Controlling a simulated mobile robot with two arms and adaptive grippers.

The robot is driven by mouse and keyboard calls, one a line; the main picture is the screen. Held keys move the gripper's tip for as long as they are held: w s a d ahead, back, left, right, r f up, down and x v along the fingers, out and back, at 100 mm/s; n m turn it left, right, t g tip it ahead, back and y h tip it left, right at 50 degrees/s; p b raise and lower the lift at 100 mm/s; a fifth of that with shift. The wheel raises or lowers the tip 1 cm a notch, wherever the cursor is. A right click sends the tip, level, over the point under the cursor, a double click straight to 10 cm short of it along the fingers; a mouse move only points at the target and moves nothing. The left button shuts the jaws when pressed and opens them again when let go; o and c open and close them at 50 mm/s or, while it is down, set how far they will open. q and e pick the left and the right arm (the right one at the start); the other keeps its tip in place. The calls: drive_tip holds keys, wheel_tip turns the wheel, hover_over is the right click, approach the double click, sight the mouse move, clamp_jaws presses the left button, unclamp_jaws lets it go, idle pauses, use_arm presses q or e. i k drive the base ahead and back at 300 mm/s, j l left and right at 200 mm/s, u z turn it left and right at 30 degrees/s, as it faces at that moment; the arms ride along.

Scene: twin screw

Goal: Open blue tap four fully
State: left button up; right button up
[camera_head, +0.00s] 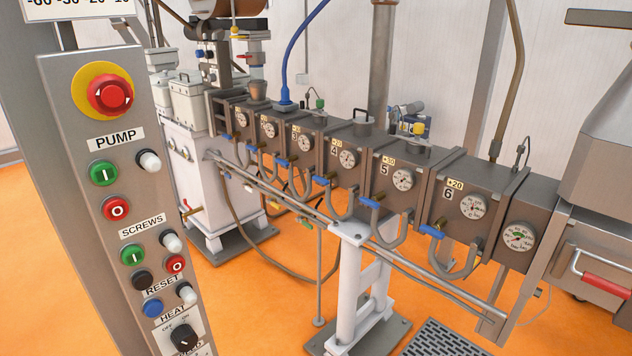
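A row of dark metal barrel blocks runs across the middle of the camera_head view, with numbers and round gauges on their fronts. Block four (334,166) carries the number 4 and a white gauge (349,158). Blue tap four (320,181) is a small blue lever at the lower left of block four, on a pipe that curves below it. Its exact opening is too small to tell. Neither of my grippers shows in this view.
Similar blue taps sit at block five (370,203) and block six (431,231). A control panel (125,200) with buttons stands close at the left. A long rail (300,203) runs below the taps. A white stand (347,290) and floor grate (450,338) are in front.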

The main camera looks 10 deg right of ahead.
sight(323, 180)
drive_tip(key=z, duration=0.45)
drive_tip(key=l+z, duration=0.1)
drive_tip(key=z, duration=0.4)
drive_tip(key=i+z, duration=0.1)
drive_tip(key=z, duration=0.85)
drive_tip(key=i+z, duration=0.1)
drive_tip(key=z, duration=0.85)
drive_tip(key=i+j+z, duration=0.1)
drive_tip(key=z, duration=0.85)
drive_tip(key=j, duration=0.35)
drive_tip(key=i+j, duration=0.1)
drive_tip(key=j, duration=0.3)
drive_tip(key=z, duration=0.05)
